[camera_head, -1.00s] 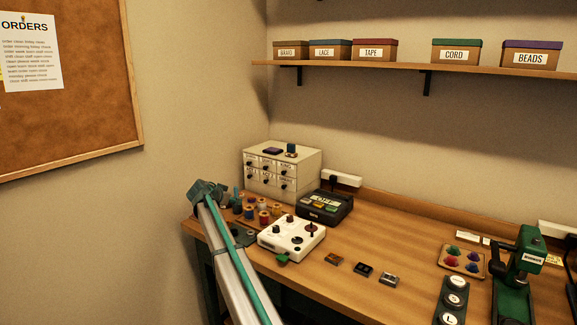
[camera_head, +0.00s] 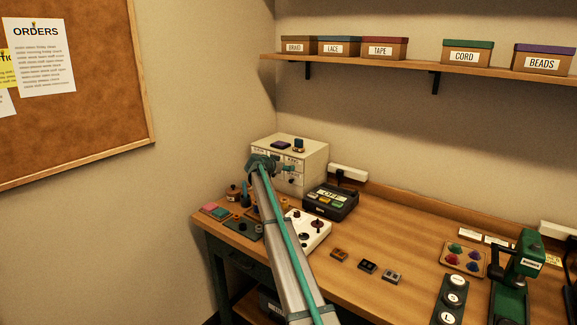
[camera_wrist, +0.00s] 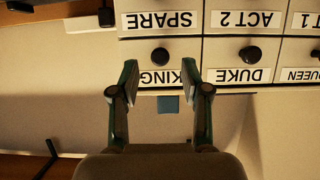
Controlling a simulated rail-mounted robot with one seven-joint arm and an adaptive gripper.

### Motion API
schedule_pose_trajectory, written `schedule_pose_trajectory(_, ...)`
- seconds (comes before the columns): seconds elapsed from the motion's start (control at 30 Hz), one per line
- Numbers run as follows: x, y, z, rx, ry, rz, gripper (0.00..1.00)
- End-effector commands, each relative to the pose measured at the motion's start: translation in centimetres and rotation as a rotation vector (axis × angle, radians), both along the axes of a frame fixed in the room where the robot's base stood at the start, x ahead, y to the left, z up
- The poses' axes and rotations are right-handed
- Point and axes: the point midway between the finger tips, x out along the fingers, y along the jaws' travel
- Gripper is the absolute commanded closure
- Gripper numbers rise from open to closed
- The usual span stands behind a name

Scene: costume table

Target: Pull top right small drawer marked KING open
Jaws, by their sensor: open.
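The small white drawer cabinet (camera_head: 311,168) stands at the back left of the table. The wrist view is upside down and shows the KING drawer (camera_wrist: 146,79) with its dark round knob (camera_wrist: 160,57), beside the DUKE drawer (camera_wrist: 242,75). The KING drawer looks shut. My gripper (camera_wrist: 159,70) is open, with its two fingers spread either side of the KING label and the knob just beyond the tips, centred between them. The fingers partly cover the label. In the head view, my arm hides much of the cabinet front.
A dark purple item (camera_head: 281,144) and a small blue block (camera_head: 299,144) lie on the cabinet top. A black box with coloured buttons (camera_head: 330,202) and a white panel (camera_head: 312,231) stand close by. Colourful pads (camera_head: 215,210) lie at the left.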

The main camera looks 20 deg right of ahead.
Motion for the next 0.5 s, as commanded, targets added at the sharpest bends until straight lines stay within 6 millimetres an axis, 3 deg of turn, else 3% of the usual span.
schedule_pose_trajectory(0.2, 1.1, -1.5, -0.6, 0.0, 0.0, 0.001, 0.53)
schedule_pose_trajectory(0.5, 1.1, -1.8, -0.9, 0.0, 0.0, 0.001, 0.53)
